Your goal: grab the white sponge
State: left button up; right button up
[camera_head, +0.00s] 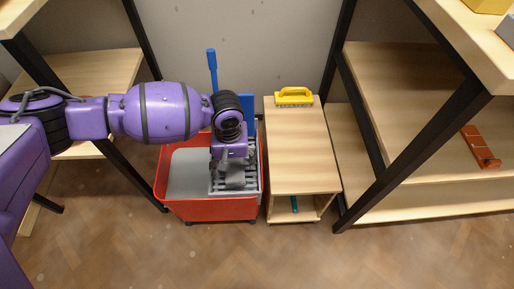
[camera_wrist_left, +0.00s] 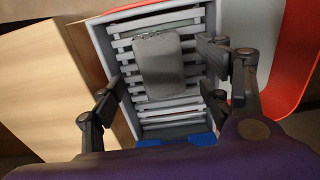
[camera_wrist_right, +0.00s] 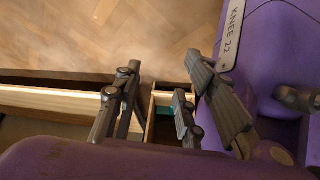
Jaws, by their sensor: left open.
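A pale grey block that looks like the white sponge (camera_wrist_left: 160,66) lies on the slatted wringer rack (camera_wrist_left: 160,119) in the left wrist view. In the head view the block (camera_head: 236,178) is partly hidden under my left gripper (camera_head: 231,161). The rack sits in the right part of the red bucket (camera_head: 208,208). My left gripper (camera_wrist_left: 163,78) is open above the block, with fingers apart on either side; I cannot tell whether they touch it. My right gripper (camera_wrist_right: 164,72) shows only in its own wrist view, open and empty over the floor and shelf edge.
A wooden cart (camera_head: 300,152) stands right of the bucket, with a yellow brush (camera_head: 294,96) on top and a teal item (camera_head: 294,204) below. Black-framed shelves flank both sides; an orange-brown item (camera_head: 480,147) lies on the right one. The front floor is clear.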

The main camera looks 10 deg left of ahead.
aim_at(235, 174)
pick_arm(q)
jog(key=f+b, duration=0.1)
jog(key=f, duration=0.1)
jog(key=f+b, duration=0.1)
jog(key=f, duration=0.1)
jog(key=shift+s+f, duration=0.1)
jog(key=shift+s, duration=0.3)
jog(key=shift+f+b, duration=0.4)
jog(key=shift+f, duration=0.1)
jog(key=shift+w+r, duration=0.1)
jog(key=shift+c, duration=0.6)
jog(key=c, duration=0.9)
jog(key=shift+c, duration=0.2)
